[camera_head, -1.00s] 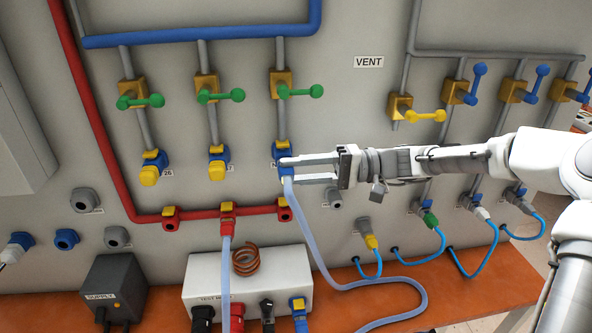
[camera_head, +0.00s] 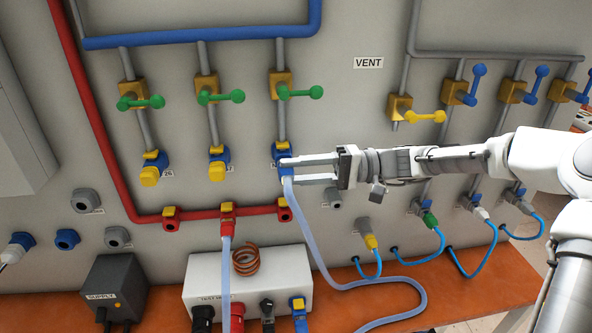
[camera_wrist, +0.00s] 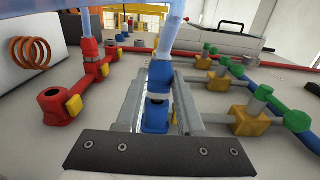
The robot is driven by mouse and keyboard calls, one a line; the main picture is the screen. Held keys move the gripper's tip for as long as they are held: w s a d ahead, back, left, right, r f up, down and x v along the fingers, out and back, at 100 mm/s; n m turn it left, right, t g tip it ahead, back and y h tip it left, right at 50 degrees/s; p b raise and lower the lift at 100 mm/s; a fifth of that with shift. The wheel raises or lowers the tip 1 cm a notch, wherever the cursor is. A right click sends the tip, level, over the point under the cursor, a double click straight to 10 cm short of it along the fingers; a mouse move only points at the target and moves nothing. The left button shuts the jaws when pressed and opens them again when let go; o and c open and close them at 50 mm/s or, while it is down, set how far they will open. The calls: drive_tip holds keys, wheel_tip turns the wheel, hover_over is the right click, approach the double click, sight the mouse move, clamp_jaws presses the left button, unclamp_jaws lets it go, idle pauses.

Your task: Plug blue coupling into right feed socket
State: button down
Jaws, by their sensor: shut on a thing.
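My gripper (camera_head: 283,171) reaches in from the right at the right-hand blue feed socket, below the right green-handled valve. In the wrist view my gripper (camera_wrist: 158,82) is shut on the blue coupling (camera_wrist: 161,74), with a finger on each side. A pale translucent hose (camera_head: 300,215) runs down from the coupling. In the wrist view the coupling is lined up with the blue socket (camera_wrist: 155,118), with a light grey band between them. In the head view the fingers largely hide the coupling.
Two yellow-capped blue sockets (camera_head: 150,175) (camera_head: 217,171) are to the left. A red pipe (camera_head: 190,217) with red sockets runs below. A white test box (camera_head: 250,285) stands on the orange bench (camera_head: 430,292). Yellow and blue valves (camera_head: 425,116) are at the right.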

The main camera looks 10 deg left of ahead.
drive_tip(key=shift+w+a, duration=0.15)
drive_tip(key=shift+w, duration=0.45)
idle(0.3)
drive_tip(key=shift+c, duration=2.3)
unclamp_jaws()
drive_tip(key=shift+w, duration=0.1)
drive_tip(key=s+d, duration=0.2)
drive_tip(key=s, duration=0.5)
drive_tip(key=d+f+m+t+h+b, duration=0.1)
drive_tip(key=d+f+h, duration=0.3)
drive_tip(key=f, duration=1.1)
drive_tip(key=s+d+f+m+t+h+b, duration=0.1)
drive_tip(key=d+f+t+h+b, duration=0.2)
drive_tip(key=f+h, duration=0.4)
drive_tip(key=shift+s+d+f+h+b, duration=0.15)
drive_tip(key=shift+d+f+h+b, duration=0.55)
drive_tip(key=shift+f, duration=3.15)
